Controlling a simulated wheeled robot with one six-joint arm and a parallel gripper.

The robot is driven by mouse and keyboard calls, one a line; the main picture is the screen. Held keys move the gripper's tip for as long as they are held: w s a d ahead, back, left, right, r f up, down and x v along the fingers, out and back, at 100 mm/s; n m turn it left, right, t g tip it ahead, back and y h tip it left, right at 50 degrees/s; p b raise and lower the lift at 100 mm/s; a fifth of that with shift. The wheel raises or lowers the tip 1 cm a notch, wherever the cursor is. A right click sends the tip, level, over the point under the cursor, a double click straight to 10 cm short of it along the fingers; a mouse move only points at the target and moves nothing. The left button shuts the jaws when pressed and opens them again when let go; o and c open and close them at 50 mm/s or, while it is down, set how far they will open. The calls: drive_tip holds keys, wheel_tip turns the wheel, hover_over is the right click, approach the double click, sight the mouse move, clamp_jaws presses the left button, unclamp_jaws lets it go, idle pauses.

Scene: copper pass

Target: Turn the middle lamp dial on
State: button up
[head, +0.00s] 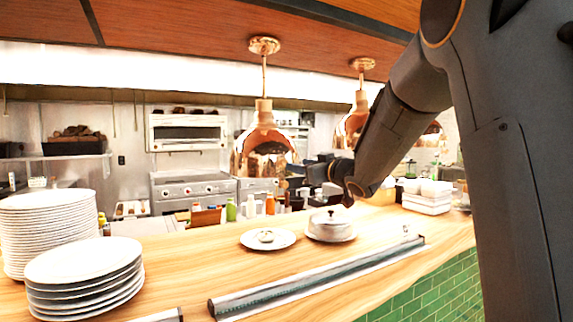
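Copper heat lamps hang over the wooden counter: a left lamp (264,140), a middle lamp (355,122) partly hidden by my arm, and a third (431,138) mostly hidden behind it. I cannot make out any lamp dial in this view. My gripper (322,176) is at the end of my arm, which reaches in from the right. It is above the far side of the counter, between the left and middle lamps in the picture. It is small and dark against the kitchen, so its fingers are unclear.
The counter (190,268) holds plate stacks (45,230) (85,275) at left, a plate with a small item (267,238), a covered dish (331,226) and a long metal bar (315,279) along the front. White containers (427,195) stand at right.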

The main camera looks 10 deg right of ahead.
sight(286, 162)
drive_tip(key=p+x, duration=0.2)
drive_tip(key=x, duration=0.5)
drive_tip(key=shift+w, duration=0.2)
clamp_jaws()
